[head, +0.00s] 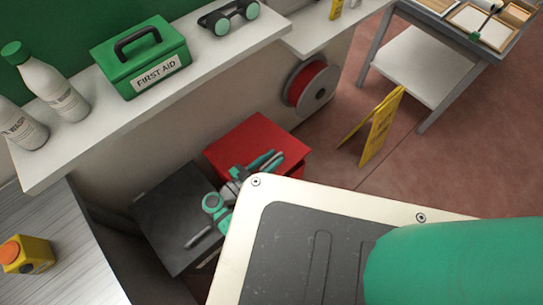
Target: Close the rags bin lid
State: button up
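Two boxes stand low against the wall under the shelf in the head view. One is a red bin (252,140) with a flat red top; the other is a dark grey box (165,205) with a flat top. A grey bar like a handle (198,238) shows on the dark top. No label is readable, so I cannot tell which is the rags bin or how its lid stands. My teal and grey arm reaches over the boxes. My gripper (225,198) seems to be near where they meet, small and partly hidden; its fingers cannot be made out.
A white shelf (150,105) above holds a green first aid box (140,60), bottles (55,90) and goggles (228,15). A red hose reel (310,85) is on the wall. A yellow floor sign (378,128) stands before a table (430,62). Reddish floor is clear at right.

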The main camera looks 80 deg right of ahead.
jog(key=v, duration=1.1)
jog(key=shift+c, duration=0.5)
